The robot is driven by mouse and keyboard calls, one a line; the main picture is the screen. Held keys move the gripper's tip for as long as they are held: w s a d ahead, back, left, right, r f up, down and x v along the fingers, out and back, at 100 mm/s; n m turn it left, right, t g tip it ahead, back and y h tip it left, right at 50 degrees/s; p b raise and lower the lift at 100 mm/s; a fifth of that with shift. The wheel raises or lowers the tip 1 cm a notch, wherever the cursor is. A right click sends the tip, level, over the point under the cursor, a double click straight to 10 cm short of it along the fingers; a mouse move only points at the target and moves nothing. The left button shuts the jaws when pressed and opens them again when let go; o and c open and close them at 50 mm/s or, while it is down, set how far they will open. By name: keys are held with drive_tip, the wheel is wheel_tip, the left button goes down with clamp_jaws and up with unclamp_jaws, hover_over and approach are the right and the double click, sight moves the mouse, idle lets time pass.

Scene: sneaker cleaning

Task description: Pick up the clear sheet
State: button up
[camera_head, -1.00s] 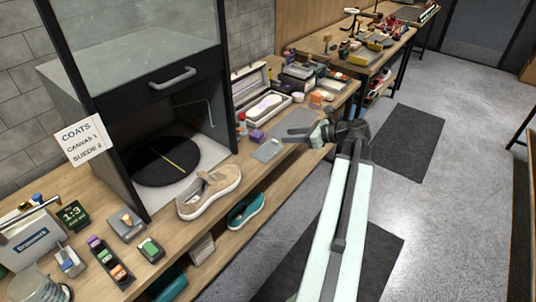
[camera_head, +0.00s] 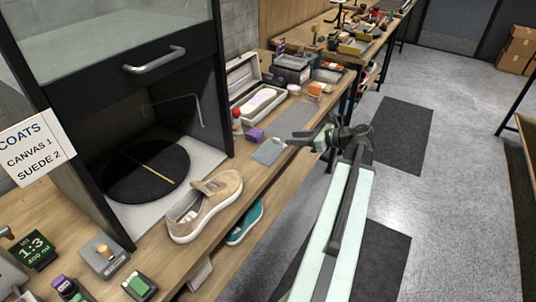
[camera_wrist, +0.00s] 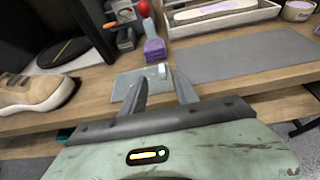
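The clear sheet (camera_head: 268,151) is a small blue-grey, see-through rectangle lying flat near the front edge of the wooden bench. In the wrist view it (camera_wrist: 122,84) lies just beyond my fingers, with a small whitish block or tab (camera_wrist: 163,71) at its right side. My gripper (camera_head: 292,139) is over the bench's front edge, to the right of the sheet in the head view. In the wrist view my gripper (camera_wrist: 161,82) has its two fingers apart with nothing held between them. The left finger overlaps part of the sheet in the picture; contact cannot be told.
A tan sneaker (camera_head: 205,205) is to the left, before the dark booth with a black turntable (camera_head: 148,172). A grey mat (camera_wrist: 245,54) lies right of the sheet. An open box (camera_head: 250,88) stands behind.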

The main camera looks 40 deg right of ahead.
sight(278, 139)
drive_tip(key=shift+b+x, duration=0.5)
drive_tip(key=shift+x, duration=0.8)
drive_tip(key=b+x, duration=0.1)
drive_tip(key=x, duration=0.1)
drive_tip(key=b+x, duration=0.1)
drive_tip(key=x, duration=0.1)
drive_tip(key=shift+w+f, duration=0.2)
drive_tip(key=shift+f, duration=0.3)
drive_tip(key=shift+w, duration=0.2)
drive_tip(key=shift+r, duration=0.1)
clamp_jaws()
